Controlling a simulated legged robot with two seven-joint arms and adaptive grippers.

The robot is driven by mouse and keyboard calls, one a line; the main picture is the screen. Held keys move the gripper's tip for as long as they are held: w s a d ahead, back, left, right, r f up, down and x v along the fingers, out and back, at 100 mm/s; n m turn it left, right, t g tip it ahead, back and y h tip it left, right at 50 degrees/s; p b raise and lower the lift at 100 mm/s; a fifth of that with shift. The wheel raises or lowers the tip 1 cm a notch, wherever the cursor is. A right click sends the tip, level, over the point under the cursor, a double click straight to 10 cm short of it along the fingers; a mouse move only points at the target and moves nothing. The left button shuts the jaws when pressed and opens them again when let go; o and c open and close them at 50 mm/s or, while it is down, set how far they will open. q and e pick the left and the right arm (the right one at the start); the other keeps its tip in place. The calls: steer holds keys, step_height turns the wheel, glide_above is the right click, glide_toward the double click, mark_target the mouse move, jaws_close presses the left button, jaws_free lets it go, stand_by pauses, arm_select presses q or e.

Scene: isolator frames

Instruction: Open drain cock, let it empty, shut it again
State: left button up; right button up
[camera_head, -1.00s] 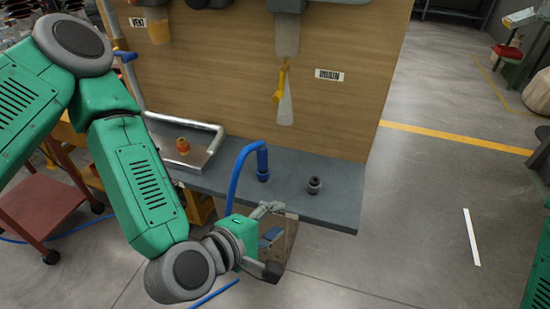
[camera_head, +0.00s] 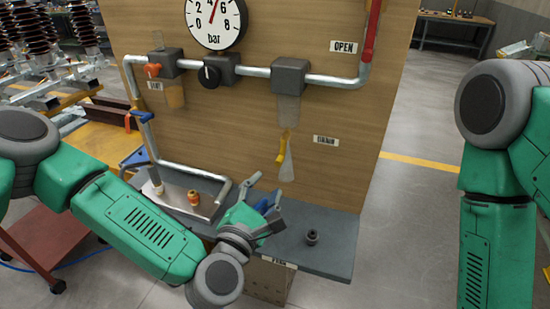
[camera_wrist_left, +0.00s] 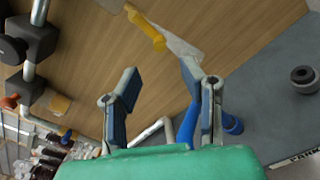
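The drain cock's yellow handle (camera_head: 283,148) hangs roughly upright on the wooden panel below a grey block (camera_head: 290,75), beside a pale translucent piece (camera_head: 287,170). The DRAIN label (camera_head: 326,142) is to its right. In the left wrist view the yellow handle (camera_wrist_left: 147,30) is beyond the fingertips. My left gripper (camera_head: 277,212) is open above the bench, below and apart from the handle. In the left wrist view its fingers (camera_wrist_left: 165,85) are spread. My right gripper is out of view.
A grey bench (camera_head: 335,240) runs below the panel, with a dark round fitting (camera_head: 311,236) and an orange-capped fitting (camera_head: 193,197) in a metal tray. A silver pipe (camera_head: 335,80) and pressure gauge (camera_head: 215,18) are above. Floor to the right is clear.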

mark_target(277, 166)
arm_select(q)
steer(key=p+x, duration=0.1)
steer(key=x, duration=0.8)
jaws_close()
